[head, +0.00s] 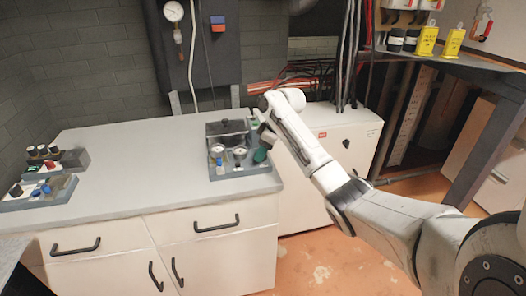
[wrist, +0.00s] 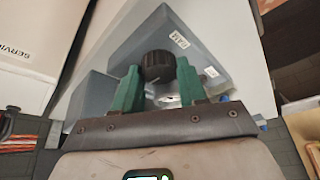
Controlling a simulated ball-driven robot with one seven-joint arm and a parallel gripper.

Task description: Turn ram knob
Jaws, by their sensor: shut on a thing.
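A ribbed black knob (wrist: 157,64) sits on the corner of a blue-grey unit (wrist: 112,62) in the wrist view. In the head view, my gripper (head: 262,153) reaches down to the right side of the gauge unit (head: 246,172) at the counter's right end. The knob is hidden there behind the gripper.
The unit stands on a grey counter (head: 130,160) with drawers below. Another panel of knobs (head: 38,192) is at the counter's left end. A white cabinet (head: 335,135) stands close behind my arm. The counter's middle is clear.

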